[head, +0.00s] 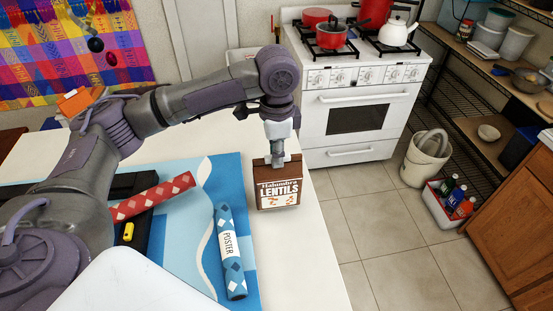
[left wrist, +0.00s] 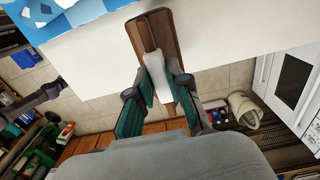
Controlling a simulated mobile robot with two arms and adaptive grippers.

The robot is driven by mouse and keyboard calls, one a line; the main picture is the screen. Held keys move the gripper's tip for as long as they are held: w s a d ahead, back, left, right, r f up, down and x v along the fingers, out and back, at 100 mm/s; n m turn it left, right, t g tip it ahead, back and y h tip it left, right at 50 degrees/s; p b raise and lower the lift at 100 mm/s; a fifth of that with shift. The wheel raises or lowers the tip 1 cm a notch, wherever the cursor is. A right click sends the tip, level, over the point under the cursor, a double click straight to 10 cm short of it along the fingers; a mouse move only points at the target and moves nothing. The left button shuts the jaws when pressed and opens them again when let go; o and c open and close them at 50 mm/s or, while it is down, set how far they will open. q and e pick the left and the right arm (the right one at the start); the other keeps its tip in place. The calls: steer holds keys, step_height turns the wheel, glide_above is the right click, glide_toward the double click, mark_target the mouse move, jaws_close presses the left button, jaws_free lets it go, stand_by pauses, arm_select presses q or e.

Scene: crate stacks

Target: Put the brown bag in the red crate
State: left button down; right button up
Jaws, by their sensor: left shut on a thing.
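The brown bag (head: 278,192), labelled lentils, stands upright at the right edge of the white table. My left gripper (head: 278,160) comes down from above and is shut on its top edge. In the left wrist view the brown bag (left wrist: 140,32) is between the fingertips (left wrist: 157,70); I cannot tell whether its base touches the table. The red crate (head: 437,211) is on the tiled floor to the right, holding several bottles. A dark arm-like shape at the left of the wrist view may be my right gripper (left wrist: 50,90); its fingers are unclear.
A blue poster tube (head: 229,250) and a red patterned tube (head: 152,197) lie on the table left of the bag. A white bin (head: 425,165) stands beside the crate. The stove (head: 350,110) is behind, shelves are at right. Floor between table and crate is clear.

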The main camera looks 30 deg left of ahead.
mark_target(277, 180)
arm_select(q)
steer(key=shift+f+p, duration=0.35)
steer(key=shift+f, duration=1.1)
steer(key=c, duration=1.1)
jaws_free()
steer(key=shift+f, duration=0.1)
